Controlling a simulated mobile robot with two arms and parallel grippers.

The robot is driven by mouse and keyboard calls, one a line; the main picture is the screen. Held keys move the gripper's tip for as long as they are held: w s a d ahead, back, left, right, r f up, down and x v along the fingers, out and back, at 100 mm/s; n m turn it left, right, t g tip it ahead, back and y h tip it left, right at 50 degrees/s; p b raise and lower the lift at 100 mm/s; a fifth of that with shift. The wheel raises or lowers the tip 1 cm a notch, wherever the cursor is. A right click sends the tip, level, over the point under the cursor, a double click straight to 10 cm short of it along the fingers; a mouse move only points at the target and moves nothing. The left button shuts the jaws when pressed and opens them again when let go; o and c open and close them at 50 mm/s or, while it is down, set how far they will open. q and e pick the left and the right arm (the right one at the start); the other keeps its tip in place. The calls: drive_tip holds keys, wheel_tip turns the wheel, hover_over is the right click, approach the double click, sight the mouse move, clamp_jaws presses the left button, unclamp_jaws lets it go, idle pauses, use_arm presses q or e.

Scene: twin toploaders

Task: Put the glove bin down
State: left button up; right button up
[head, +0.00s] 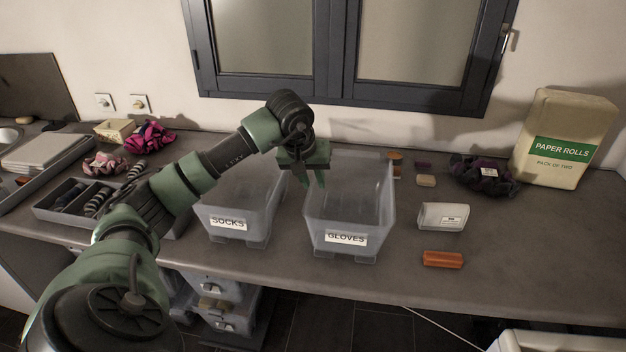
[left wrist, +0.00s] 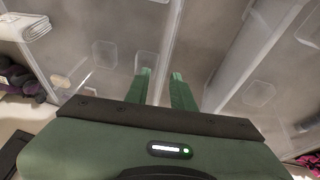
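The glove bin (head: 378,210) is a clear open-topped bin with a white GLOVES label (head: 346,238). It stands upright and appears to rest on the counter, right of the similar sock bin. My left gripper (head: 310,180) points down at the glove bin's left rim. In the left wrist view its two green fingers (left wrist: 162,88) are apart, with a clear bin wall running between them; the gap looks wider than the wall. The bin's far left corner is partly hidden by the gripper. My right gripper is not in view.
The sock bin (head: 232,224) stands close on the left. A white pack (head: 442,217), an orange bar (head: 443,259), a dark scrunchie (head: 484,175) and the paper rolls pack (head: 563,138) are to the right. The counter (head: 540,260) is clear at the front right.

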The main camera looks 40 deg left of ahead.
use_arm(q)
drive_tip(key=shift+r, duration=0.1)
drive_tip(key=shift+r, duration=0.3)
drive_tip(key=b+v, duration=0.1)
drive_tip(key=v, duration=1)
drive_tip(key=shift+s+r, duration=0.2)
drive_tip(key=shift+f, duration=0.1)
